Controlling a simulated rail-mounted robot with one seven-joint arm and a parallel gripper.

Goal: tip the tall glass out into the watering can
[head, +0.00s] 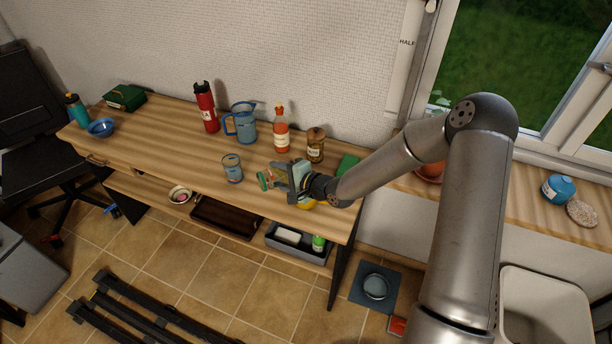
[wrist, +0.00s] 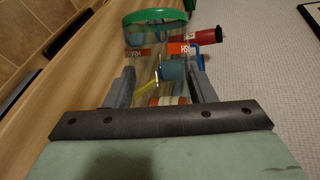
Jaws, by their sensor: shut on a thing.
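My gripper (head: 277,177) is shut on a clear glass with a green rim (head: 263,181) and orange label marks, and holds it over the table's right part. In the wrist view the glass (wrist: 157,50) sits between the fingers (wrist: 160,90). It looks tilted far over, its rim towards the left in the head view; the exact angle is unclear. Its contents cannot be made out. A blue can with a handle and spout (head: 242,123) stands upright at the back of the table, apart from the glass; I take it for the watering can.
A blue cup (head: 232,168) stands left of the held glass. Behind are a red flask (head: 205,107), an orange bottle (head: 281,131) and a brown jar (head: 315,146). A blue bowl (head: 102,127) is far left. The table's left middle (head: 160,126) is clear.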

